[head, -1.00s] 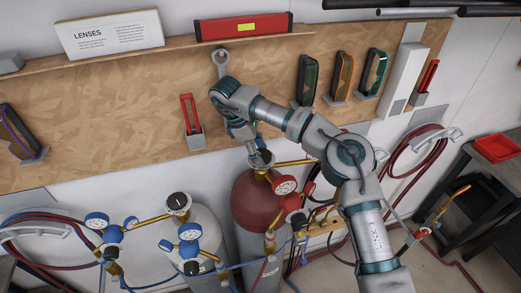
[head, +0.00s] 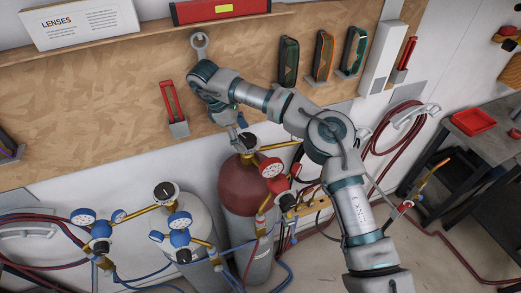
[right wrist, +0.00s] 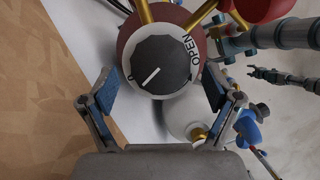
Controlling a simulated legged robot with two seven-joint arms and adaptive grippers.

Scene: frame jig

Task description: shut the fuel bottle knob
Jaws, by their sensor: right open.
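The fuel bottle (head: 243,190) is a dark red cylinder with a grey lower body, standing against the wall. Its knob (head: 249,141) is on top. In the right wrist view the round black knob (right wrist: 160,65) has a white pointer line slanting toward lower left, with "OPEN" on the rim at right. My right gripper (right wrist: 158,88) is open, its two blue-padded fingers either side of the knob, apart from it. In the head view my right gripper (head: 239,125) is just above the knob, partly hidden by its arm. A distant dark gripper (right wrist: 263,73), seemingly my left, is too small to read.
A pale bottle (head: 190,215) with its own knob (head: 165,192) stands at left, with blue gauges (head: 83,216) and hoses around. A red gauge (head: 272,168) sits close right of the fuel bottle's knob. A wooden tool board (head: 90,120) rises behind.

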